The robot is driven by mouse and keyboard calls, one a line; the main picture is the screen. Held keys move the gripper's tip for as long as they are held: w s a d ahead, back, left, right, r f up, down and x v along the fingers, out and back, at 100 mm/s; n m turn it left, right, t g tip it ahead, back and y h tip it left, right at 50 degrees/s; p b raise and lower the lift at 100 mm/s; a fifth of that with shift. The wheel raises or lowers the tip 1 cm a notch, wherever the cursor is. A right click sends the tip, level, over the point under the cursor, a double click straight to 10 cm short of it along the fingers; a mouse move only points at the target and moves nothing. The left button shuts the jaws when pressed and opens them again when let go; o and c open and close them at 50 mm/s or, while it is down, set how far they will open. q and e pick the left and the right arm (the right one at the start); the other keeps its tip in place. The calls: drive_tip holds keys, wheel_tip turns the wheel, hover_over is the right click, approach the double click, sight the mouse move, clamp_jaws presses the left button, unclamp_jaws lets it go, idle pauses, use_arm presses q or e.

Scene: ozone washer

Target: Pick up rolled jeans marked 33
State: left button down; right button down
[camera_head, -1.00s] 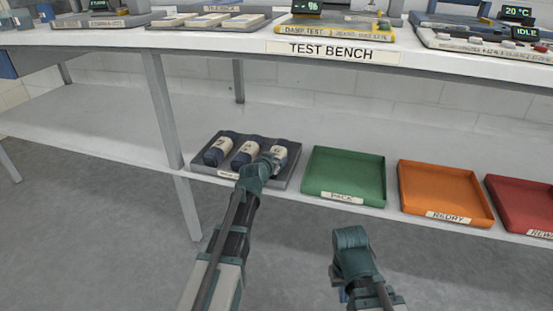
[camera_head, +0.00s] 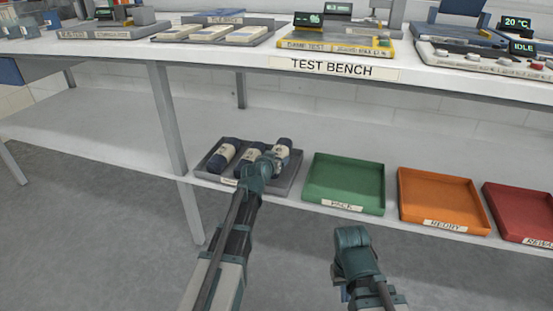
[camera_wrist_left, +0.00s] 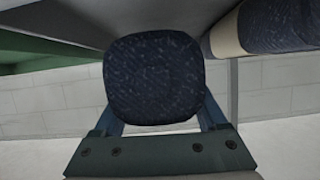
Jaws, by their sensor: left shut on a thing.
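Rolled dark-blue jeans with pale bands are at a grey tray (camera_head: 290,186) on the lower shelf. The left roll (camera_head: 222,156) and middle roll (camera_head: 246,158) lie in the tray. In the left wrist view, the held roll (camera_wrist_left: 153,78) shows end-on between the fingers, with a neighbouring roll (camera_wrist_left: 275,25) at upper right. I cannot read the band numbers. My right gripper (camera_head: 350,238) hangs low in front of the shelf; its fingers are not clear.
A green tray (camera_head: 345,183), an orange tray (camera_head: 440,198) and a red tray (camera_head: 520,210) stand empty to the right on the shelf. The test bench top (camera_head: 230,50) overhangs above with devices. A bench leg (camera_head: 170,120) stands left of the grey tray.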

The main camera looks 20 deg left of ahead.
use_arm(q)
drive_tip(key=s+d, duration=0.3)
drive_tip(key=s+d+r, duration=0.1)
drive_tip(key=s+d, duration=0.3)
drive_tip(key=s+d+p, duration=0.1)
drive_tip(key=s+d, duration=0.3)
drive_tip(key=shift+s+r, duration=0.15)
drive_tip(key=shift+s, duration=0.05)
